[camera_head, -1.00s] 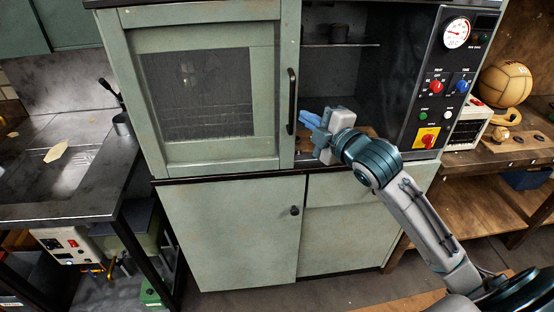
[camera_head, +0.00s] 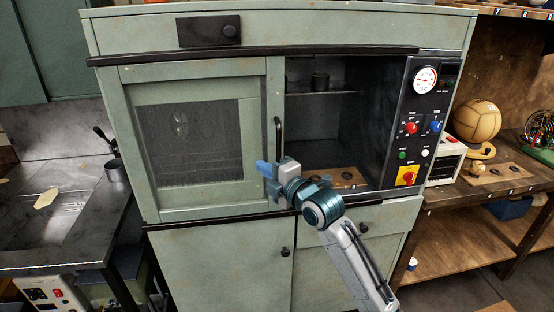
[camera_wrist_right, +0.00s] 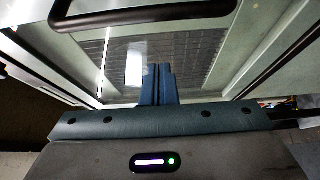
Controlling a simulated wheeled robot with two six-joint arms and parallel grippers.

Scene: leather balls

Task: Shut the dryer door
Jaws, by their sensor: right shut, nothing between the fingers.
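The dryer (camera_head: 455,35) is a worn pale green cabinet. Its door (camera_head: 200,140) has a mesh window and covers the left part of the front, while the dark interior (camera_head: 340,130) shows uncovered to its right. A black upright handle (camera_head: 278,135) is on the door's right edge. My right gripper (camera_head: 263,169) is shut and empty, at the door's lower right part just below the handle; I cannot tell if it touches. In the right wrist view its blue fingers (camera_wrist_right: 157,70) are together before the window, with the handle (camera_wrist_right: 140,17) beyond them. My left gripper is not in view.
A control panel (camera_head: 418,125) with a dial and knobs is right of the opening. A small dark pot (camera_head: 320,81) stands on an inner shelf. A workbench with a leather ball (camera_head: 477,121) is at right, and a metal table (camera_head: 50,225) with a cup (camera_head: 116,171) at left.

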